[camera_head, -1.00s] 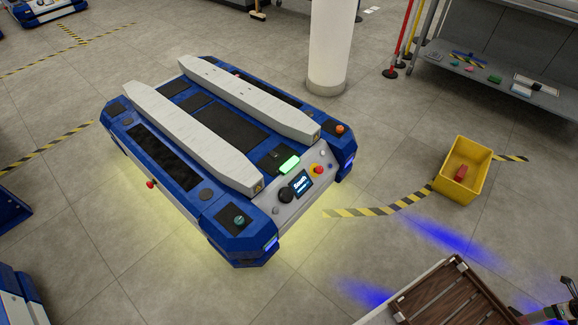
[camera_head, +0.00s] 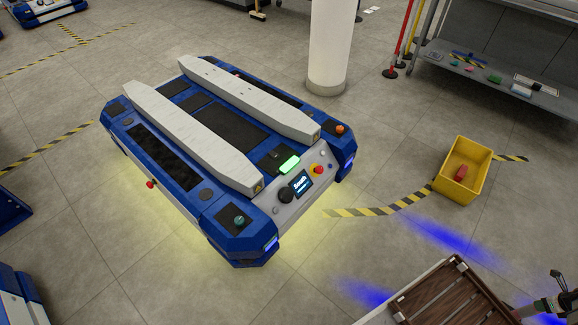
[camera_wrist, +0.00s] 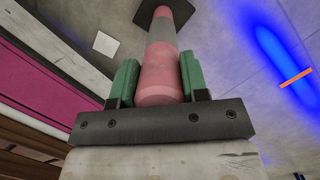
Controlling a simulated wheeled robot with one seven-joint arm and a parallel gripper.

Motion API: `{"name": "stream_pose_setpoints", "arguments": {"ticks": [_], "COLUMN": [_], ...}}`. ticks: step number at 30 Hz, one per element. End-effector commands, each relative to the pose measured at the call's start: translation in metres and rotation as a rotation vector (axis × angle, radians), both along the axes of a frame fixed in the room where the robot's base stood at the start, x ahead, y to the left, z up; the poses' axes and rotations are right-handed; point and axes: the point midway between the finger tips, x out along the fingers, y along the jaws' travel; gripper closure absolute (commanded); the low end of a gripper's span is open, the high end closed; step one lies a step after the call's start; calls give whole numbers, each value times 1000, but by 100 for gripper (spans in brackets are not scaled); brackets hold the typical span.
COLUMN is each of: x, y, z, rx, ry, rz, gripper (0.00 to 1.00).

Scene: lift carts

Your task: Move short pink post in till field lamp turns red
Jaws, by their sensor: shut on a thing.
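The short pink post (camera_wrist: 160,82) stands between my gripper's green pads in the wrist view. It has a grey band and a dark square base at the far end. My gripper (camera_wrist: 159,68) is shut on it. The large blue lift cart (camera_head: 240,216) stands in the middle of the head view with a yellow glow on the floor around it. A green lamp (camera_head: 289,164) is lit on its front panel. I cannot tell which light is the field lamp. The post is not clearly visible in the head view.
A yellow bin (camera_head: 473,192) with a red item stands right of the cart. A white pillar (camera_head: 330,45) rises behind it. A wooden-slatted cart (camera_head: 450,300) is at the lower right. Striped tape and blue light patches mark the floor between them, which is otherwise open.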

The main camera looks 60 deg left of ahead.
Motion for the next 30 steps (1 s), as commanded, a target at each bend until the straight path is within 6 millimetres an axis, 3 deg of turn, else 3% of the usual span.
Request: {"name": "stream_pose_setpoints", "arguments": {"ticks": [18, 30], "x": [-1, -7], "y": [2, 18], "z": [1, 1], "rx": [0, 0], "ry": [-1, -1], "rz": [0, 0], "gripper": [100, 100]}}
